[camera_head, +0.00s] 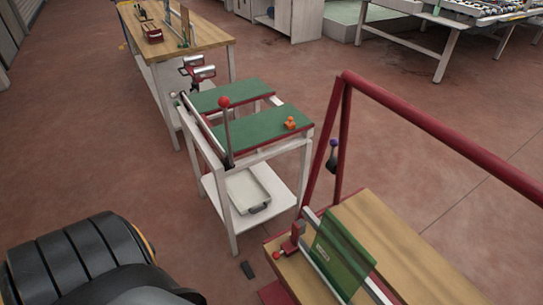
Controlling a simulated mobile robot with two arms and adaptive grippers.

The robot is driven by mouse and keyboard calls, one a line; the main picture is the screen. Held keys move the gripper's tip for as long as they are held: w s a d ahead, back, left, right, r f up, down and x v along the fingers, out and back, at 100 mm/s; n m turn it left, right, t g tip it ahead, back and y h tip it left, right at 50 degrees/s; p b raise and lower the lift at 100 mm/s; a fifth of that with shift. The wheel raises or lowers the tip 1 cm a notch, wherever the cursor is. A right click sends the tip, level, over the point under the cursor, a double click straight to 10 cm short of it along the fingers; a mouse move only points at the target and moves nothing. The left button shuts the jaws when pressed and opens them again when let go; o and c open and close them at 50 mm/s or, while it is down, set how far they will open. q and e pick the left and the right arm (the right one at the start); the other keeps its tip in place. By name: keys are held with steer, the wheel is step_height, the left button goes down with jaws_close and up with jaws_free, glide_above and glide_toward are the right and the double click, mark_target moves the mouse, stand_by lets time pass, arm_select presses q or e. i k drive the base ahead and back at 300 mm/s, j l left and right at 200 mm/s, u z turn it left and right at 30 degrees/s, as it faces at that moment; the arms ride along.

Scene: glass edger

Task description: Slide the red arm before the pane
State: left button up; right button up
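A green pane (340,257) stands tilted on the wooden-topped bench (385,222) at the lower right, along a pale metal rail (318,268). A small red part (294,238) with a red knob sits at the left end of the rail, close to the pane's left edge. A large dark red tubular frame (430,122) rises over the bench and leans to the right; a dark handle (332,158) hangs by its left leg. I cannot tell which red part is the task's red arm. Neither of my grippers is in view.
A white stand (230,222) with green top pads (270,128) holds a red-balled lever (226,130), an orange piece (290,123) and a white tray (248,190) below. A workbench (190,40) stands behind. My black ribbed body part fills the lower left. Floor at left is clear.

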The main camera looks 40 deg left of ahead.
mark_target(290, 248)
steer(key=u, duration=1.1)
